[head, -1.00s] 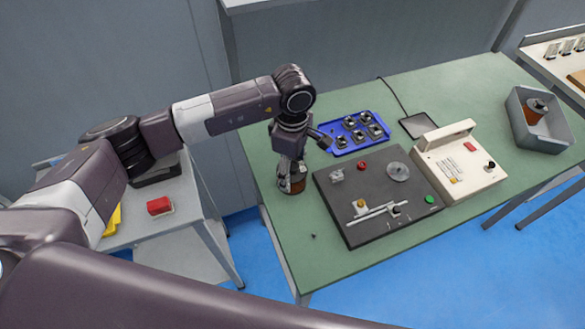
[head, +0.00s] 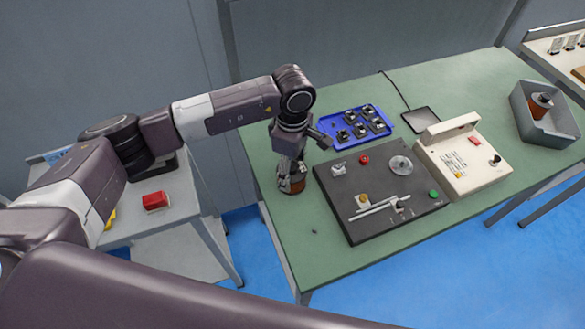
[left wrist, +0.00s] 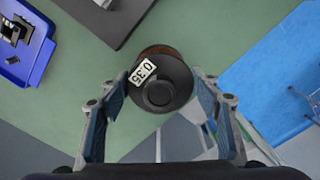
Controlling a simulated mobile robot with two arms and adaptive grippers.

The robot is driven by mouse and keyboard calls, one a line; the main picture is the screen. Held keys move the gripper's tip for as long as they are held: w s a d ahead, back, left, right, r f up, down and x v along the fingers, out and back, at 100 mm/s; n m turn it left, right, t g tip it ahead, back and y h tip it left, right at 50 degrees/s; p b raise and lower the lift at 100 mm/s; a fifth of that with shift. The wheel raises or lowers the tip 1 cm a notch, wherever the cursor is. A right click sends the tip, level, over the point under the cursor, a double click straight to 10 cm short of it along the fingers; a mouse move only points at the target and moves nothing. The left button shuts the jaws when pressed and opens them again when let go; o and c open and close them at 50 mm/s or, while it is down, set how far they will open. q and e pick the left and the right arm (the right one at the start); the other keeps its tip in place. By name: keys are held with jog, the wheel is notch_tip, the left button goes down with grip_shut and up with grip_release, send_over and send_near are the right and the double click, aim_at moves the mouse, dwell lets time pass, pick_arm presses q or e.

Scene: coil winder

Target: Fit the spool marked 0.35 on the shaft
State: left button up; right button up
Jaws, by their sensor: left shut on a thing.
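The spool marked 0.35 (left wrist: 160,82) has a dark flange with a white label and a copper-brown winding. It stands at the left end of the green table in the head view (head: 292,184). My left gripper (head: 291,172) is over it from above, with its fingers on either side of the spool in the left wrist view (left wrist: 160,100), shut on it. The winder (head: 375,195) is a dark flat base right of the spool, with a clear disc (head: 401,165) and a small grey block (head: 338,169) on it. I cannot make out the shaft clearly. My right gripper is not in view.
A blue tray (head: 333,145) with several small dark parts lies behind the winder. A cream control box (head: 482,180) stands to its right. A grey bin (head: 559,137) holding another copper spool (head: 540,106) is at the far right. The table's front left is mostly clear.

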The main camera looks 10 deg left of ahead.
pick_arm(q)
jog(key=shift+f, duration=0.25)
jog(key=o, duration=1.8)
notch_tip(320, 180, up, 12)
jog(key=shift+r, duration=0.1)
